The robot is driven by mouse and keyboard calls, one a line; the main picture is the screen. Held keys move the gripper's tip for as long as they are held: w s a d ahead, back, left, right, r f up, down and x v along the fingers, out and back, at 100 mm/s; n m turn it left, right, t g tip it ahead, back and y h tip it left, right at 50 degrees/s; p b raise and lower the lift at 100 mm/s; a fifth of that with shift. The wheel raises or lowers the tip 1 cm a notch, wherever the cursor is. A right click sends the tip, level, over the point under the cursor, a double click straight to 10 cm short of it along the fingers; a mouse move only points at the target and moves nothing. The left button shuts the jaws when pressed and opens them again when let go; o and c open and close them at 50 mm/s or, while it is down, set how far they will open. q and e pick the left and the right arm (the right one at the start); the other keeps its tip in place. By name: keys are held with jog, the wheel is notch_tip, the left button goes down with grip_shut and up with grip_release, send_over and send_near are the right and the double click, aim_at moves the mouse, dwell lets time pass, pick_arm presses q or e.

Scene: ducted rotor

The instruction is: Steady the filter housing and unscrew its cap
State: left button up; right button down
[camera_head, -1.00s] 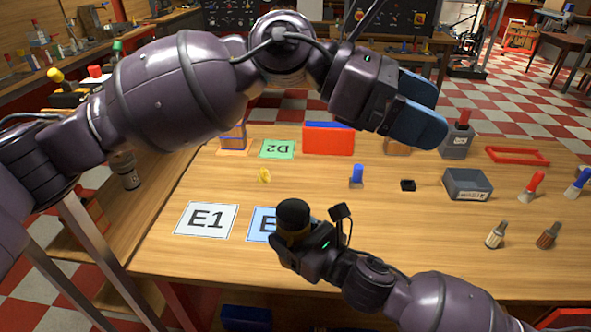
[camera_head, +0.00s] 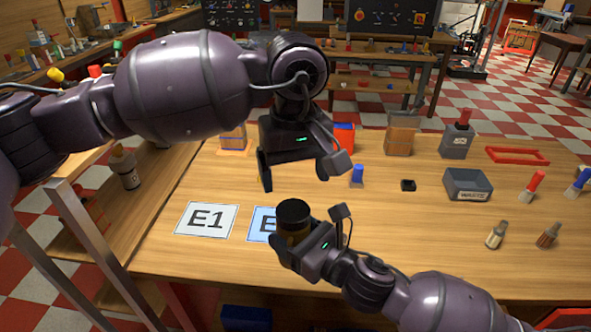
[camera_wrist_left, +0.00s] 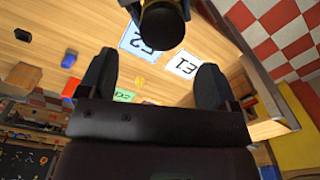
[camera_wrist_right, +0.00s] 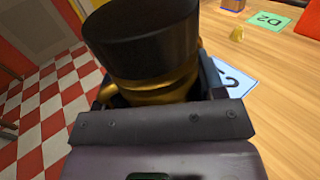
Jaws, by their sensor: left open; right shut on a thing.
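The filter housing has a black cap (camera_head: 293,213) on top and a brass-coloured body (camera_wrist_right: 160,85). My right gripper (camera_head: 292,238) is shut on the body below the cap and holds it upright over the blue-edged E2 card (camera_head: 261,224). In the left wrist view the black cap (camera_wrist_left: 161,25) shows at the top, beyond my fingertips. My left gripper (camera_head: 294,180) is open and empty, its fingers pointing down, above and behind the cap and apart from it. The lower part of the housing is hidden by my right gripper.
The white E1 card (camera_head: 206,220) lies to the left. The front middle of the wooden table (camera_head: 400,225) is clear.

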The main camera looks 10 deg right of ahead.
aim_at(294, 207)
pick_arm(q)
jog(key=shift+f, duration=3.95)
jog(key=shift+c, duration=0.3)
jog(key=shift+d, duration=0.1)
jog(key=c, duration=0.9)
jog(key=shift+o, duration=0.2)
jog(key=n, duration=0.5)
jog(key=shift+d+r+n, duration=0.1)
jog(key=shift+n, duration=0.3)
jog(key=n, duration=0.6)
jog(key=shift+w+n, duration=0.1)
jog(key=shift+n, duration=0.3)
jog(key=n, duration=0.7)
jog(key=shift+w+r, duration=0.1)
jog(key=n, duration=0.6)
jog(key=shift+w+a+n, duration=0.1)
jog(key=shift+a+n, duration=0.1)
jog(key=shift+n, duration=0.2)
jog(key=shift+r, duration=0.35)
